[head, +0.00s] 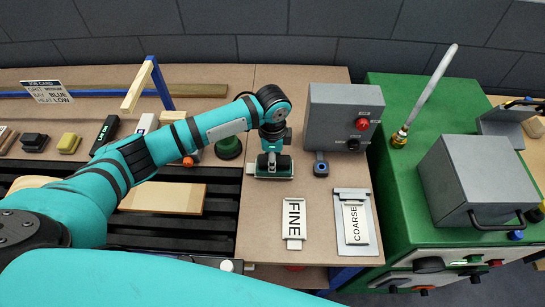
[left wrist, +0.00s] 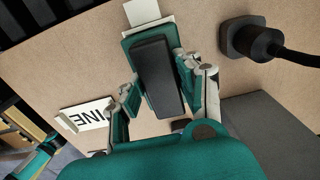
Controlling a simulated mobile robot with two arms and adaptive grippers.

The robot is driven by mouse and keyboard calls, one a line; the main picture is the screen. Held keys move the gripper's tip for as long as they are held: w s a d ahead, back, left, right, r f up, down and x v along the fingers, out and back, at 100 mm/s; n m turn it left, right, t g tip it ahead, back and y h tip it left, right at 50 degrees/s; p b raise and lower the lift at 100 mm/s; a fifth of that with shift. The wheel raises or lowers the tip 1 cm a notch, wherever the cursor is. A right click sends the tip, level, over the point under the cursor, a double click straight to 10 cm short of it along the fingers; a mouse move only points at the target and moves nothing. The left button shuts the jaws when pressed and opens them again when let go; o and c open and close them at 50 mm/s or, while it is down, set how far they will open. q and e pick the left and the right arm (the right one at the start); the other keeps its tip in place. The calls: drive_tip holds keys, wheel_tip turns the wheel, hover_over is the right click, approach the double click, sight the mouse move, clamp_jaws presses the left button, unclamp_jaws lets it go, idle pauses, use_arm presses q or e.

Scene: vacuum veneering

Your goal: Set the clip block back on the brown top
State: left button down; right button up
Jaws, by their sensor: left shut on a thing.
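My left gripper (head: 272,158) is shut on the clip block (head: 272,173), at the upper middle of the brown top (head: 262,220). In the left wrist view the gripper (left wrist: 160,85) has one finger on each long side of the block (left wrist: 154,68), which has a green base, a black upper part and a pale tab at one end. The block is on or just above the brown top; I cannot tell whether it touches. The gripper hides part of it in the head view. My right gripper is not in view.
A FINE plate (head: 293,221) and a COARSE plate (head: 353,222) lie nearer on the top. A grey control box (head: 342,118) and a dark socket-like piece (head: 320,168) stand to the right. A black slatted bed (head: 222,212) lies left. Bare top surrounds the block's near side.

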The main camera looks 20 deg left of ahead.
use_arm(q)
drive_tip(key=shift+f, duration=0.4)
drive_tip(key=c, duration=0.8)
unclamp_jaws()
wheel_tip(320, 180, up, 12)
